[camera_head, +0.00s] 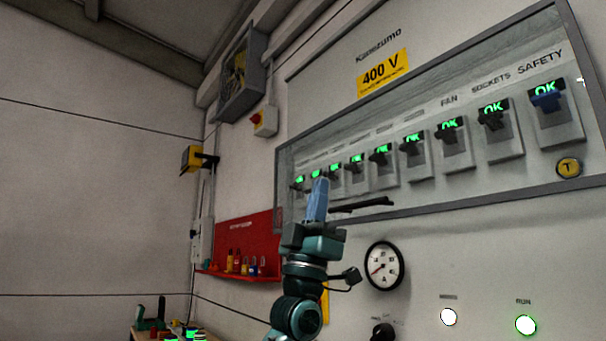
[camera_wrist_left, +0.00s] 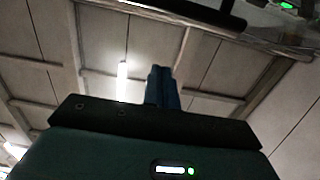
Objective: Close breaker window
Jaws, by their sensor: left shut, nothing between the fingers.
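The breaker window (camera_head: 440,206) is a long grey-framed pane on the cabinet front, around a row of breakers (camera_head: 413,145). A black bar handle (camera_head: 362,205) shows at its lower edge. I cannot tell whether the pane is fully closed. My left gripper (camera_head: 320,184) points up, shut and empty, in front of the window's lower left part and just left of the handle. In the left wrist view its blue fingers (camera_wrist_left: 162,75) are together, and a dark bar (camera_wrist_left: 185,12) crosses above them. Contact with the window is not clear. My right gripper is not in view.
A round gauge (camera_head: 384,266) and lit buttons (camera_head: 525,324) sit below the window. A red lock board (camera_head: 250,245) hangs left of my arm. Free space lies at the left.

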